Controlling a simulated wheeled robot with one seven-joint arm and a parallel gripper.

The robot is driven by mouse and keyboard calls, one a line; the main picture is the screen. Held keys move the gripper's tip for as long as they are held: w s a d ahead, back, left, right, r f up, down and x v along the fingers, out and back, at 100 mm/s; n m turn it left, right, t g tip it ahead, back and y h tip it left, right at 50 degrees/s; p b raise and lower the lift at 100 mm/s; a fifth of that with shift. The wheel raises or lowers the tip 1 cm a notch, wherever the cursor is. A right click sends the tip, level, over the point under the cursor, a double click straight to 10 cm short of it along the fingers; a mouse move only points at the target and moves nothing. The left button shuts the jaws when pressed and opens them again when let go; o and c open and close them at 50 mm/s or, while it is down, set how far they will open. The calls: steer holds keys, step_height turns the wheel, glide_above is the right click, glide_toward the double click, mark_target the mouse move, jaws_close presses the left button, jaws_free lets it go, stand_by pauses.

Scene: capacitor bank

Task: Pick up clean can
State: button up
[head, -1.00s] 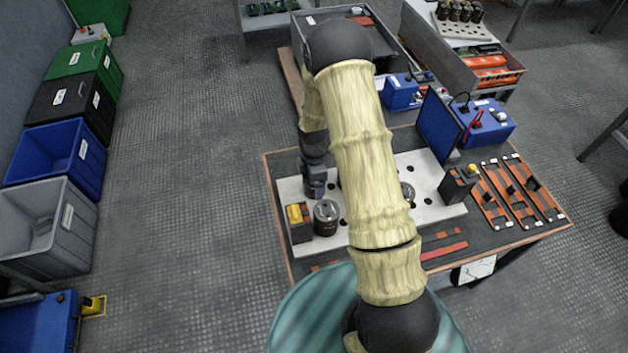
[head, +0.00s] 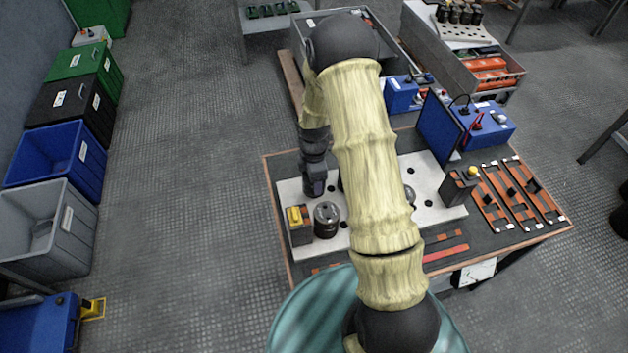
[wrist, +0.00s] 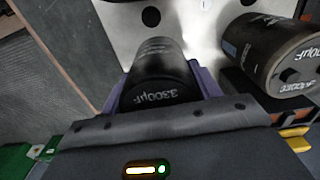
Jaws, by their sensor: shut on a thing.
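My gripper (head: 316,188) is low over the left part of the white plate (head: 440,213). In the wrist view its purple fingers stand on both sides of a black can (wrist: 160,82) marked 3300µF, and it is shut on this can. The can looks dark and free of visible stains; its lower end is hard to judge against the plate. A second dark can (wrist: 272,52) stands to the right in the wrist view. It also shows in the head view (head: 327,219), beside the gripper. Another can (head: 409,196) is mostly hidden behind my arm.
A black block with a yellow top (head: 297,224) stands left of the second can. A similar block (head: 459,186) is at the plate's right. Blue tester boxes (head: 483,124) and orange-framed parts (head: 508,196) occupy the bench's right. Bins (head: 55,155) line the left wall.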

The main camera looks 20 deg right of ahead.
step_height(320, 180, up, 8)
steer(key=shift+r+b, duration=0.2)
steer(key=shift+b, duration=0.15)
stand_by(1.2)
